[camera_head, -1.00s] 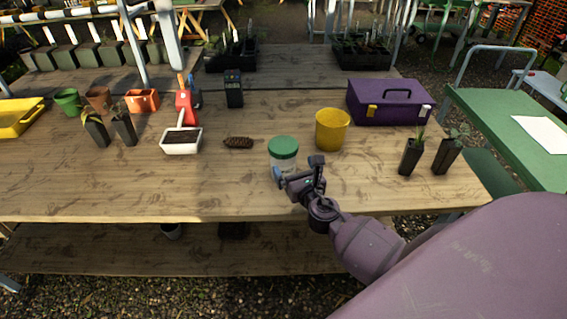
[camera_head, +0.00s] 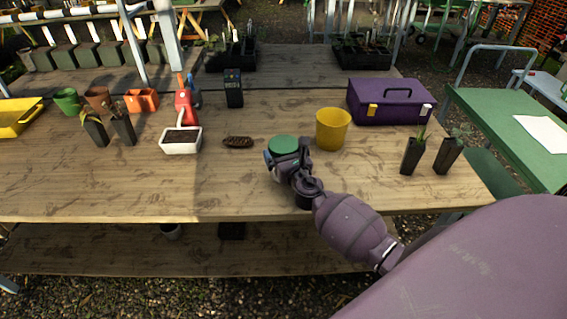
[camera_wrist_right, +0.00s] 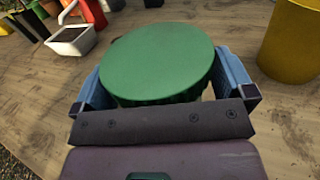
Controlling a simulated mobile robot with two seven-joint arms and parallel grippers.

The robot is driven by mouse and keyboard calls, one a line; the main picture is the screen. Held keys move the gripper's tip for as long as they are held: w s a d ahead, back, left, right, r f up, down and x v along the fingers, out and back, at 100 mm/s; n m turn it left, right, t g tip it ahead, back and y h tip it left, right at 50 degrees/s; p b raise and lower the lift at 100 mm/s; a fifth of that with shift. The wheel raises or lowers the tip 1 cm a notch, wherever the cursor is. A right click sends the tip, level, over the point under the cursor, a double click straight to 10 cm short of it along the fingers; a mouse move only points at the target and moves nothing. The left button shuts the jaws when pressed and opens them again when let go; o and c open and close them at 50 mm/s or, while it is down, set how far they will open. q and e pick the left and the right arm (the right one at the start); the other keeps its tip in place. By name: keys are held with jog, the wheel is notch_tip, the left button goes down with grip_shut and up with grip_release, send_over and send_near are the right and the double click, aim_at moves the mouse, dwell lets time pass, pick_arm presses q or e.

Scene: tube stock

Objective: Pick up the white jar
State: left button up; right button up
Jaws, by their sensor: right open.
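The white jar with a green lid (camera_head: 283,145) stands upright on the wooden table. In the head view my right gripper (camera_head: 285,162) is at its near side and hides most of its body. In the right wrist view the green lid (camera_wrist_right: 158,60) fills the middle, between the two blue fingers of my right gripper (camera_wrist_right: 165,85). The fingers are open, one on each side of the jar; whether they touch it I cannot tell. My left gripper is not in view.
A yellow pot (camera_head: 332,130) stands close to the right of the jar. A pine cone (camera_head: 238,142) lies to its left, and a white tray of soil (camera_head: 181,141) is farther left. A purple toolbox (camera_head: 390,103) is at the back right. The table's front left is clear.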

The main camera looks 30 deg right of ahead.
jog(key=c, duration=0.6)
jog(key=shift+c, duration=0.5)
jog(key=shift+r, duration=0.1)
